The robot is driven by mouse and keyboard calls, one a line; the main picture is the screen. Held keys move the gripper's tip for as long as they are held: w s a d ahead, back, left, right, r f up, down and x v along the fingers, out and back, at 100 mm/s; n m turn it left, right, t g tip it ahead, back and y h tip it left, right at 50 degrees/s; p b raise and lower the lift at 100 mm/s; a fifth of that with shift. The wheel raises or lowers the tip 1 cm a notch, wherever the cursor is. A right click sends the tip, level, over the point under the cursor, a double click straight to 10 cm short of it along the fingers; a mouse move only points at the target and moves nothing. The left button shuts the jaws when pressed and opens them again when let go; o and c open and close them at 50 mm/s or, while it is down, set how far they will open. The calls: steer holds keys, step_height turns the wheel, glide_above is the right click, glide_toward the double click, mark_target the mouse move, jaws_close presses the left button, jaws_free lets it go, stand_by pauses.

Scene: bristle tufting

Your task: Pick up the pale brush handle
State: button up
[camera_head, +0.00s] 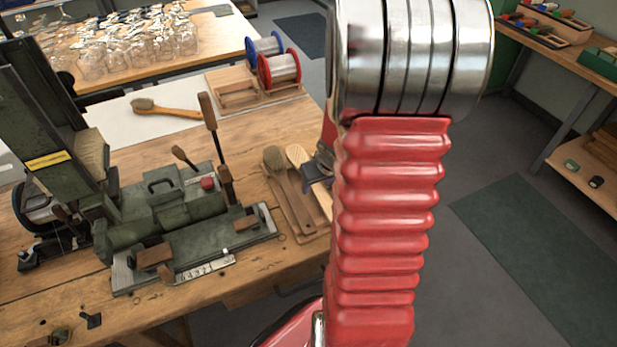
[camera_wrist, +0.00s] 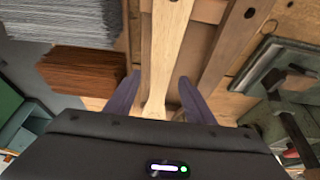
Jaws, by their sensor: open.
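The pale brush handle (camera_head: 297,156) lies on a wooden tray (camera_head: 304,237) at the bench's right edge, beside a darker brush. My arm hides part of it in the head view. In the wrist view the pale handle (camera_wrist: 166,45) runs from the top edge down between my two dark fingers. My gripper (camera_wrist: 159,80) is open, with one finger on each side of the handle and a gap visible at each side. In the head view my gripper (camera_head: 318,175) is low at the tray, mostly hidden behind my arm. I cannot tell its exact height.
The darker brush (camera_head: 284,183) lies close on the left; its handle (camera_wrist: 236,42) is right of mine in the wrist view. A green machine (camera_head: 160,226) with upright levers stands left. Bristle bundles (camera_wrist: 84,72) show in the wrist view. Spools (camera_head: 279,70) stand behind.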

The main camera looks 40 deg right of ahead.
steer(key=shift+c, duration=0.7)
steer(key=c, duration=1.1)
